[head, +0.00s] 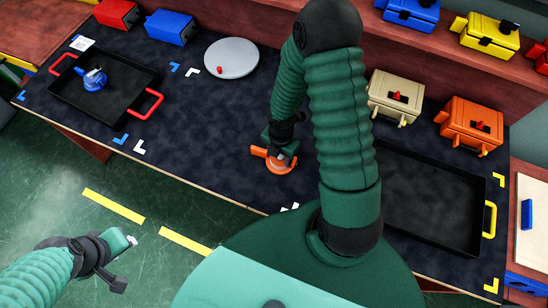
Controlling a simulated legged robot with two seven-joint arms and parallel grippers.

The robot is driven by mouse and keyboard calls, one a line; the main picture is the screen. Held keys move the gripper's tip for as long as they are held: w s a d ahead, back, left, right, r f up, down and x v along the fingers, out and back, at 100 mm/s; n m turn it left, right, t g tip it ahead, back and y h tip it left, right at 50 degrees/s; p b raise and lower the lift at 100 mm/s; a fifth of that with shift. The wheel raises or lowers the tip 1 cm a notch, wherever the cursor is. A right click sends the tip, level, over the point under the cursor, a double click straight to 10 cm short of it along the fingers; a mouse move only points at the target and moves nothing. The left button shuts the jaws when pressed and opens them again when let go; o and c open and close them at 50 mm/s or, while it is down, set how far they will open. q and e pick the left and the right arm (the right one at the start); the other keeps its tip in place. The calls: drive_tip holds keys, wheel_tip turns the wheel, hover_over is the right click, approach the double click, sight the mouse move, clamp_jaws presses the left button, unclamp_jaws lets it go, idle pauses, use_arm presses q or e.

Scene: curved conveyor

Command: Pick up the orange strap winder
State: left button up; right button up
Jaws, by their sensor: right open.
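The orange strap winder (283,166) lies on the dark table mat near its front edge, left of my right arm. My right gripper (279,154) is open and down at the winder, its fingers overlapping the winder's upper part. Part of the winder is hidden behind the gripper, and I cannot tell whether the fingers touch it. My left gripper (127,262) is open and empty over the green floor, in front of the table and well away from the winder.
A black tray with red handles (61,99) holds a blue object (95,79) at left. A round grey plate (231,58) lies behind the winder. A black tray with yellow handles (430,200), a beige box (396,96) and an orange box (470,126) stand at right. The mat left of the winder is clear.

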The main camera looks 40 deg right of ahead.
drive_tip(key=shift+d, duration=0.2)
drive_tip(key=c, duration=0.3)
drive_tip(key=shift+a, duration=0.15)
drive_tip(key=c, duration=0.5)
drive_tip(key=shift+a+r, duration=0.1)
drive_tip(key=shift+a, duration=0.1)
clamp_jaws()
drive_tip(key=shift+d, duration=0.15)
